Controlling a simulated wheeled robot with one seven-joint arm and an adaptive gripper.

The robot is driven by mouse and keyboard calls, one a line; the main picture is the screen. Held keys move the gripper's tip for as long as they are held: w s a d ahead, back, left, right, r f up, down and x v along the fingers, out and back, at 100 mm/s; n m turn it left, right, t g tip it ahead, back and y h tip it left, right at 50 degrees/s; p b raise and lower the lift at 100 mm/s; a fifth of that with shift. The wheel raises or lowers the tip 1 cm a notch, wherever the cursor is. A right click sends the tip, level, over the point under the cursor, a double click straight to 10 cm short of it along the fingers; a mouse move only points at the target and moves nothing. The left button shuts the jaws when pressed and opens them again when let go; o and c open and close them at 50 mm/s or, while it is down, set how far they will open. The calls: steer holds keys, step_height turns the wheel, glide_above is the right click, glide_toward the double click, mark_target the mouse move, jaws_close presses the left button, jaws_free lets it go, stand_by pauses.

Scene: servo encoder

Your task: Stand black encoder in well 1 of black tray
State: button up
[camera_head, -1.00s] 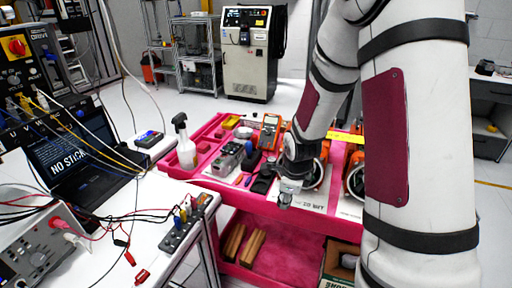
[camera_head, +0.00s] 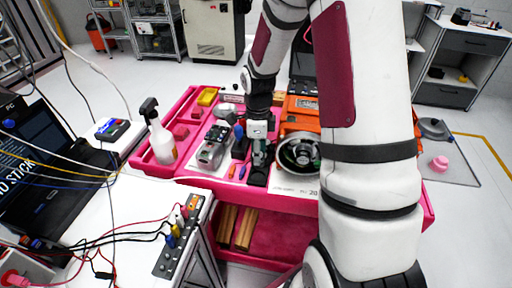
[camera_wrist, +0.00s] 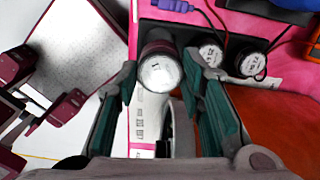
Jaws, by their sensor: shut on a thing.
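My gripper (camera_wrist: 160,72) is shut on the encoder (camera_wrist: 160,70), a dark grey cylinder with a pale round end facing the wrist camera. In the head view my gripper (camera_head: 258,148) is low over the black tray (camera_head: 258,180) on the pink cart. In the wrist view the tray (camera_wrist: 190,22) lies just beyond the held encoder. Two other black round parts with pale faces (camera_wrist: 211,54) (camera_wrist: 250,65) stand to the right. The encoder's lower end is hidden, so I cannot tell whether it touches the tray or which well it is at.
A grey metal device (camera_head: 212,150) and a blue-topped part (camera_head: 238,132) are left of my gripper. A spray bottle (camera_head: 160,135) stands at the cart's left.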

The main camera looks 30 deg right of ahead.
steer(key=shift+s+f+b, duration=0.1)
steer(key=shift+f+b, duration=1)
steer(key=shift+f, duration=1.55)
steer(key=shift+f, duration=0.2)
steer(key=shift+f+b, duration=0.35)
steer(key=shift+f, duration=0.1)
steer(key=o, duration=1.2)
steer(key=shift+c, duration=0.5)
steer(key=shift+r+p, duration=1.65)
steer(key=shift+r, duration=2.15)
